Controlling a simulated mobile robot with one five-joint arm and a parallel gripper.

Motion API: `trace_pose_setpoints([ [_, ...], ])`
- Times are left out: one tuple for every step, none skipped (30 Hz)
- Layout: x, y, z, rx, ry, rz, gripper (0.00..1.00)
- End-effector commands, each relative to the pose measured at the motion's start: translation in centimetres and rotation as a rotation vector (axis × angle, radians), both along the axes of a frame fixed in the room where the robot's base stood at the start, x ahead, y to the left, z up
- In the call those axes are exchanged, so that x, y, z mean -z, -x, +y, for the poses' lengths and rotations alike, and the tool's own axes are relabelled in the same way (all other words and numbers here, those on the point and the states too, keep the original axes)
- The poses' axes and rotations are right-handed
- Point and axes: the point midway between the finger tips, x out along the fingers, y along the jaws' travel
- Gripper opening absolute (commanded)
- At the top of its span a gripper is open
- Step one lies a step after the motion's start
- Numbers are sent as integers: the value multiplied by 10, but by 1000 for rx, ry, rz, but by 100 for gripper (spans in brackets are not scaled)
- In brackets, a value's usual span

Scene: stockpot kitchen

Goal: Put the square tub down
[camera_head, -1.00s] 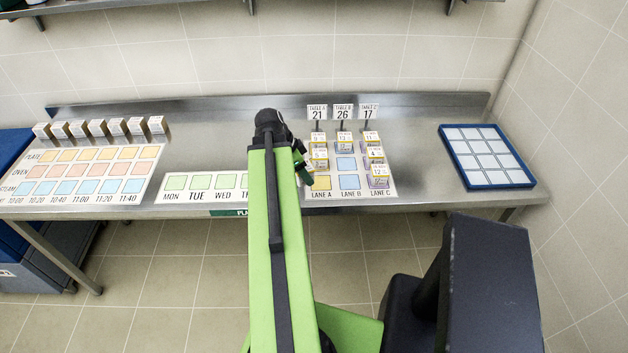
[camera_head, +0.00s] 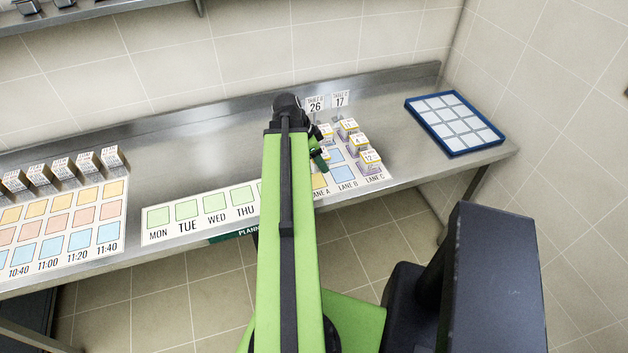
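My gripper (camera_head: 319,157) is at the far end of my green arm, over the lane sheet on the steel counter. Its fingers are small and mostly hidden behind the arm, so I cannot see whether it is open or shut, or whether a tub is in it. Small labelled tubs with yellow and white tops stand just right of it: a front one (camera_head: 369,160), one behind it (camera_head: 357,142) and a farther one (camera_head: 347,127). Another tub (camera_head: 326,131) shows partly beside the arm. I cannot tell which one is the square tub.
Bare blue squares (camera_head: 343,174) show in lane B. A blue tray (camera_head: 455,122) with pale cells lies at the right. A weekday strip (camera_head: 187,211) and a timed grid (camera_head: 57,232) lie left, with several boxes (camera_head: 63,169) behind the grid. Table signs (camera_head: 340,98) stand at the back.

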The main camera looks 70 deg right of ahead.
Motion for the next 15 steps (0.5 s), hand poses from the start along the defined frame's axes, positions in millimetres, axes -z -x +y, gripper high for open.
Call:
trace_pose_setpoints([
  [0, -4, 1, -7, 0, 0, 7],
  [0, -5, 2, -10, 0, 0, 7],
  [-1, -5, 2, -13, 0, 0, 7],
  [-1, -2, 1, -13, 0, 0, 7],
  [-2, 3, -1, -13, 0, 0, 7],
  [-3, 13, -4, -11, -1, -1, 7],
  [-4, 22, -7, -9, -1, 0, 7],
  [-5, 31, -10, -9, -1, -1, 7],
  [-6, 43, -14, -7, -1, -2, 7],
  [-7, 53, -17, -6, -1, -2, 7],
  [-8, 62, -19, -5, -1, -2, 7],
  [-9, 73, -22, -4, -1, -2, 7],
  [-9, 79, -23, -5, -1, -1, 7],
  [-9, 84, -24, -4, 0, -1, 7],
  [-9, 88, -26, -6, 1, -1, 7],
])
